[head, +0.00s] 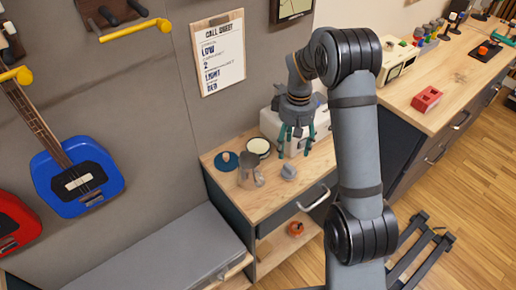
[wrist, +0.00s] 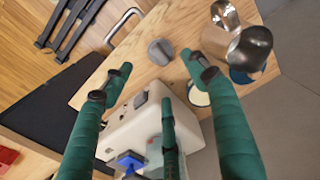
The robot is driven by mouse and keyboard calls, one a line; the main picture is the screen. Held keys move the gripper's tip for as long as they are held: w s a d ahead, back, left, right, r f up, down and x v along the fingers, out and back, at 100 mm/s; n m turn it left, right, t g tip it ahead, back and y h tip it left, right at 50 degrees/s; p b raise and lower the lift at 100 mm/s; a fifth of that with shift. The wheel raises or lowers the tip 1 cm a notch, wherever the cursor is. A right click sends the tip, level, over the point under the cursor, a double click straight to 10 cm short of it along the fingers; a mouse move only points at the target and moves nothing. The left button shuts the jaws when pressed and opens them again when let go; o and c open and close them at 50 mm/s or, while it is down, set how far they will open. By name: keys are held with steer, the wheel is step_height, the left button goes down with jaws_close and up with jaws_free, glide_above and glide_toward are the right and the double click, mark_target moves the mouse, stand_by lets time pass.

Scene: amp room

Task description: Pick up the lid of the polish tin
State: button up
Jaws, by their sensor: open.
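A round open tin with pale cream contents and a dark rim (head: 259,147) stands on the wooden cabinet top near the wall. It shows partly in the wrist view (wrist: 198,97), behind a finger. A flat blue disc with a tan knob (head: 225,161) lies to its left; it looks like the lid, but I cannot be sure. In the wrist view the disc (wrist: 240,76) is mostly hidden by a metal cup. My gripper (head: 296,142), with green fingers, is open and empty, pointing down, right of the tin. It also shows in the wrist view (wrist: 155,80).
Metal vessels (head: 248,170) stand close in front of the disc and tin. A grey lump (head: 289,172) lies nearer the cabinet's front edge. A white box (wrist: 140,130) stands behind and beside my gripper. Bare wood (head: 250,205) lies at the front left.

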steer(key=c, duration=0.3)
steer(key=shift+c, duration=0.9)
